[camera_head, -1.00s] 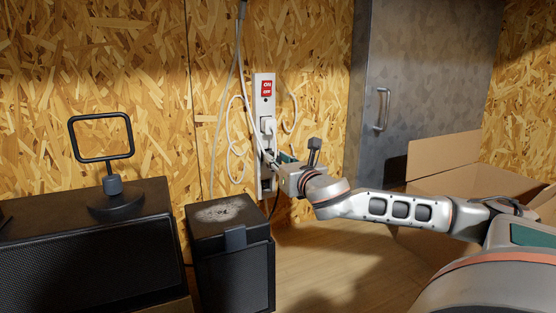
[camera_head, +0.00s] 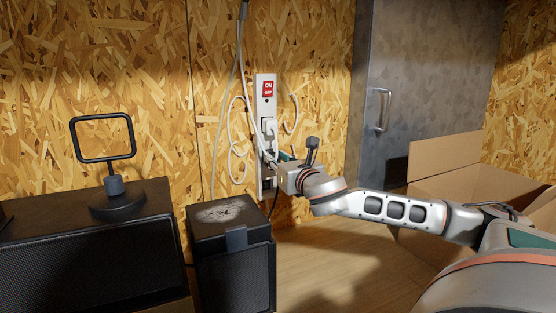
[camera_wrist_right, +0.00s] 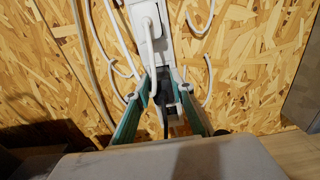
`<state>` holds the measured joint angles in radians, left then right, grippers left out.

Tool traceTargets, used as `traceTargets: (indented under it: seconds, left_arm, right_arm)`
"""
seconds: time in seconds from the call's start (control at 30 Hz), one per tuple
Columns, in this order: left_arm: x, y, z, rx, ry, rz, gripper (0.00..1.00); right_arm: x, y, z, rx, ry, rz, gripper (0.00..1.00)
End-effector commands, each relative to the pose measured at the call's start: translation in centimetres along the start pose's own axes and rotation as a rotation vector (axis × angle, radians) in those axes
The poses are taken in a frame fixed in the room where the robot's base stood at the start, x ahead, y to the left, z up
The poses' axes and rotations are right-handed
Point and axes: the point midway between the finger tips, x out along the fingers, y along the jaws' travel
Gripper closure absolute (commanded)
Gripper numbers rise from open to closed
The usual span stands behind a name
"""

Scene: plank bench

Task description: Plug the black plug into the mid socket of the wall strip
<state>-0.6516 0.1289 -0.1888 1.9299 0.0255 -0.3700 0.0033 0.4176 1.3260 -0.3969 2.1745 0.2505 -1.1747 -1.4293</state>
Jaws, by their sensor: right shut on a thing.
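The white wall strip (camera_head: 265,106) hangs upright on the chipboard wall, with a red switch at its top and a white plug (camera_head: 267,127) in its upper socket. My right gripper (camera_head: 274,161) is at the strip, below the white plug, and hides the middle of the strip. In the right wrist view, its fingers (camera_wrist_right: 164,92) are shut on the black plug (camera_wrist_right: 165,82), which is at the strip's face; I cannot tell whether it is seated. Its black cord hangs below. My left gripper is not in view.
White cables (camera_head: 236,110) loop beside the strip. A black box (camera_head: 233,270) stands below it, and a black speaker (camera_head: 85,250) with a framed stand (camera_head: 116,190) is at left. A metal cabinet (camera_head: 415,80) and an open cardboard box (camera_head: 445,165) are at right.

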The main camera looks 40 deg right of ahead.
Motion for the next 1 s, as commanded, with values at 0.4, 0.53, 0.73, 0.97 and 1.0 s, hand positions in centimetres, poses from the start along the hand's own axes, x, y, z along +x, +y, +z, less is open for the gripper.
traceTargets:
  seconds: [0.4,0.53,0.73,0.97,1.0]
  left_arm:
    - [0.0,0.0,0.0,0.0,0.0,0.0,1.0]
    - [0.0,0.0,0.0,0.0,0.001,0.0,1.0]
    - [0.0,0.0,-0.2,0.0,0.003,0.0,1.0]
    - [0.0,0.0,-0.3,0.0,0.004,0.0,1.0]
    - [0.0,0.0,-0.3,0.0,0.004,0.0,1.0]
  right_arm:
    - [1.0,0.0,0.1,0.002,-0.001,0.0,0.99]
    - [1.2,0.0,0.1,0.002,-0.001,0.0,0.99]
    - [1.7,0.0,0.1,0.001,-0.001,0.0,0.99]
    - [2.1,0.0,0.0,0.001,0.0,0.0,0.67]
    - [2.0,0.0,0.0,0.001,0.0,0.0,0.57]
